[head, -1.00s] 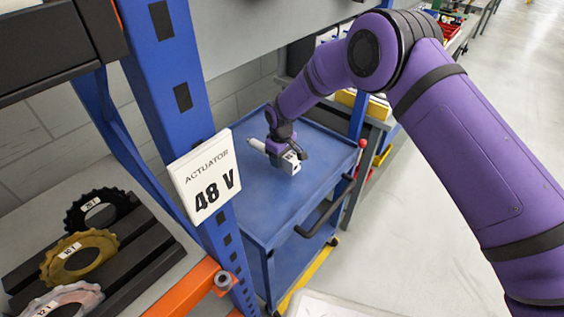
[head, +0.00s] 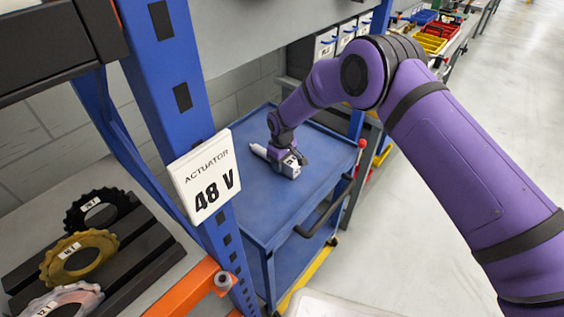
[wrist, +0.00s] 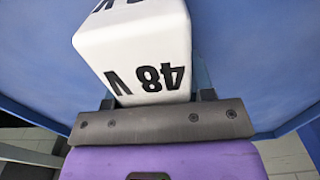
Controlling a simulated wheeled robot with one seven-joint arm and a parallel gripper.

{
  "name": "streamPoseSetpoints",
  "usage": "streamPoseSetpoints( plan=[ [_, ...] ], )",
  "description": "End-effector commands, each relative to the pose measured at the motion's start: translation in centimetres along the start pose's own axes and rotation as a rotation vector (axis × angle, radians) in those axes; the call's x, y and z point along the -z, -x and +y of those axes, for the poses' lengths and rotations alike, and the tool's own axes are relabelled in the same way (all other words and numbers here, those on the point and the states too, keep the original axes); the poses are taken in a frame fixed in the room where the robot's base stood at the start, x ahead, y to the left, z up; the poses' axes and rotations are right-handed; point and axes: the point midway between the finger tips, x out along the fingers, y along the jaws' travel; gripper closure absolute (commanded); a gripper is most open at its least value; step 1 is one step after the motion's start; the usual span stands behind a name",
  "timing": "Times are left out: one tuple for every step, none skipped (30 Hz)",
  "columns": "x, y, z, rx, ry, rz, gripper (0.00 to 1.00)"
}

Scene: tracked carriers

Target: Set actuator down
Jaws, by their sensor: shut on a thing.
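The actuator (head: 290,169) is a white block with a light rod sticking out to the left, over the top of the blue cart (head: 240,197). In the wrist view the actuator (wrist: 140,52) shows "48 V" in black print. My gripper (head: 287,158) is shut on it from above. The actuator is at or very close to the cart top; I cannot tell whether it touches. In the wrist view my gripper (wrist: 158,98) covers the block's near end.
A sign reading "ACTUATOR 48 V" (head: 204,176) hangs on a blue post at the left. Toothed wheels (head: 78,256) stand in a black rack on a grey shelf. The cart has raised edges and a black handle (head: 325,212). Much of its top is clear.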

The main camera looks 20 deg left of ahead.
Motion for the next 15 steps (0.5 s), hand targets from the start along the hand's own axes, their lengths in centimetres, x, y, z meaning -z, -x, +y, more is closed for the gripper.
streamPoseSetpoints(
  plan=[
    [0.0, -0.07, 0.0, 0.0, 0.0, 0.0, 0.47],
    [0.0, -0.05, 0.0, 0.0, 0.0, 0.0, 0.4],
    [-0.01, -0.05, 0.0, 0.0, 0.0, 0.0, 0.31],
    [-0.01, -0.05, 0.0, 0.0, 0.0, 0.0, 0.26],
    [-0.01, -0.05, 0.0, 0.0, 0.0, 0.0, 0.26],
    [-0.01, -0.05, 0.0, 0.0, 0.0, 0.0, 0.26],
    [-0.01, -0.05, 0.0, 0.0, 0.0, 0.0, 0.26],
    [-0.01, -0.04, 0.0, 0.0, 0.0, 0.0, 0.26],
    [-0.01, -0.04, 0.0, 0.0, 0.0, 0.0, 0.26],
    [-0.01, -0.04, 0.0, 0.0, 0.0, 0.0, 0.26],
    [-0.01, -0.03, 0.0, 0.0, 0.0, 0.0, 0.26],
    [0.0, 0.05, 0.0, 0.0, 0.0, 0.0, 0.26],
    [0.01, 0.17, 0.01, 0.0, 0.0, 0.001, 0.26],
    [0.02, 0.36, 0.01, 0.0, 0.0, 0.001, 0.26],
    [0.03, 0.69, 0.02, -0.001, 0.0, 0.001, 0.26]
  ],
)
